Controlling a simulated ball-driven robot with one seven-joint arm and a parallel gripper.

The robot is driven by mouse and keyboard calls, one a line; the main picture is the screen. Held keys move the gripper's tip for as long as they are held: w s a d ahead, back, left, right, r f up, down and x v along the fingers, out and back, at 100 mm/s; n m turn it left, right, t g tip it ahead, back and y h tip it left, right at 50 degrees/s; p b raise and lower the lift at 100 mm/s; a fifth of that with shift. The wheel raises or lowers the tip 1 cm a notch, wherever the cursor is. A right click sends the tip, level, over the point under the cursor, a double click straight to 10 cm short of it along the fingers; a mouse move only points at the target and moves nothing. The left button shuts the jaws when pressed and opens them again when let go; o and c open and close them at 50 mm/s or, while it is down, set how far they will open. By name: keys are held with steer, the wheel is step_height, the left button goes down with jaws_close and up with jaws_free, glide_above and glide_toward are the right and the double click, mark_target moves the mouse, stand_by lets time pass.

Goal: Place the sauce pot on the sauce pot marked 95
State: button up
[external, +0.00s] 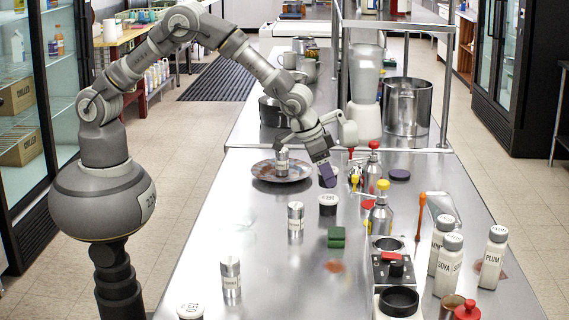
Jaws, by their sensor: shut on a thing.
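My gripper (328,180), with dark purple fingers, points down over the middle of the steel counter. It is shut on a sauce pot, which its fingers largely hide. A short dark pot with a white marked lid (328,199) stands upright on the counter just below the fingertips, a small gap apart. Its marking is too small to read surely. Another white-lidded pot (190,311), which seems marked 150, stands at the near left edge, cut off by the frame.
A plate (264,173) with a metal shaker lies behind left. Metal shakers (295,217) (231,277) stand nearer. A green block (337,237) lies in front. Yellow-topped bottle (382,208), a red-switched device (392,268) and white sauce bottles (450,262) crowd the right.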

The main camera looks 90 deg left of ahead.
steer(key=shift+w+f, duration=0.1)
steer(key=shift+w, duration=0.15)
steer(key=shift+f+b, duration=0.65)
steer(key=shift+f, duration=1)
steer(key=shift+f, duration=0.15)
steer(key=o, duration=1.1)
